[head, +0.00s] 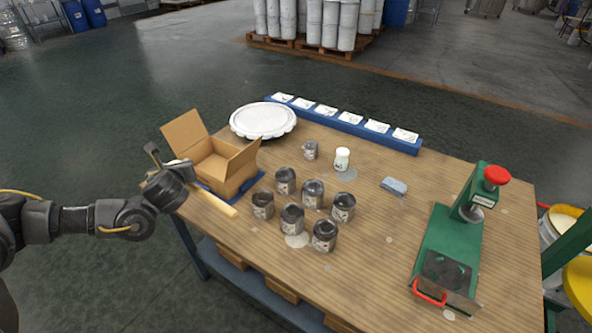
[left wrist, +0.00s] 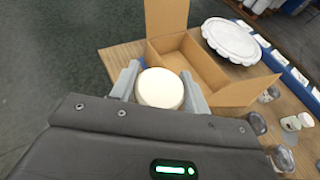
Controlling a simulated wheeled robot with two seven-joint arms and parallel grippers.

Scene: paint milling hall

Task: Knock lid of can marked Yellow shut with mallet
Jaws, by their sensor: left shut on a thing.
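My left gripper (head: 168,166) is at the table's left edge, beside the cardboard box. It is shut on the mallet; a pale wooden handle (head: 222,206) sticks out past the gripper to the lower right. In the left wrist view a round cream piece (left wrist: 160,88), apparently part of the mallet, sits between the two grey fingers. Several small dark-topped cans (head: 313,192) stand upright in a group mid-table, to the right of the gripper and apart from it. Their labels are too small to read, so I cannot tell which is Yellow. My right gripper is out of view.
An open cardboard box (head: 228,170) stands at the left, with a white scalloped round thing (head: 263,120) behind it. A blue card strip (head: 345,125) lines the back edge. A white-lidded jar (head: 342,159), a blue-grey block (head: 394,186) and a green press (head: 450,245) stand rightward.

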